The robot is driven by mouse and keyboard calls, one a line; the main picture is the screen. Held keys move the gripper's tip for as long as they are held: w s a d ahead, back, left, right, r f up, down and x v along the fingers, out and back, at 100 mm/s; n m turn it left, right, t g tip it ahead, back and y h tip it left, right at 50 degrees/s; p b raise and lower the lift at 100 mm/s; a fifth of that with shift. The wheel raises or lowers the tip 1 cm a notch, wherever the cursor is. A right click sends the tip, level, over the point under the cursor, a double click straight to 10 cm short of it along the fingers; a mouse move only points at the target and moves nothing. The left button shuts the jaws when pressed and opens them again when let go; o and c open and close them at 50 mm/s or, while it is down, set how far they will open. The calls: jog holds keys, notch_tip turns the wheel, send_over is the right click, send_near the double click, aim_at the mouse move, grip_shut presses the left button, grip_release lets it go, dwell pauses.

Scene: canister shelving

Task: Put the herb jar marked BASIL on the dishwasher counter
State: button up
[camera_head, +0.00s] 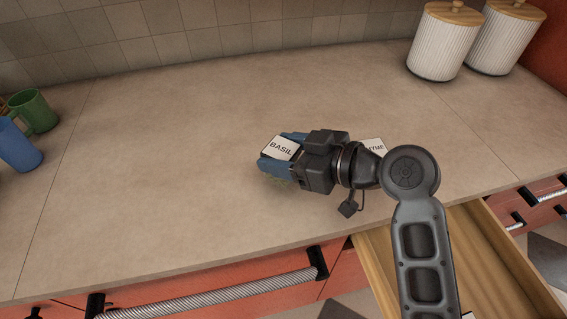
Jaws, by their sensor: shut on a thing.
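The herb jar marked BASIL (281,149) shows as a white label with black letters, at the fingers of my gripper (280,160). My gripper is shut on it, over the counter (170,170) above the dishwasher with the ribbed handle (215,295). The jar's body is mostly hidden by the blue fingers. I cannot tell whether the jar touches the counter. Another white label (375,146), ending in "YME", shows partly behind my wrist; the rest of that thing is hidden.
An open wooden drawer (483,262) juts out at the lower right. Two white ribbed canisters with wooden lids (440,45) stand at the back right. The counter between is clear.

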jog(key=shift+f+b, duration=0.45)
jog(key=shift+f, duration=0.85)
jog(key=shift+f, duration=0.15)
jog(key=o, duration=1.1)
jog(key=shift+r, duration=0.3)
jog(key=b+v, duration=0.1)
jog(key=v, duration=1.1)
jog(key=shift+f+b, duration=0.15)
jog(key=shift+b, duration=0.2)
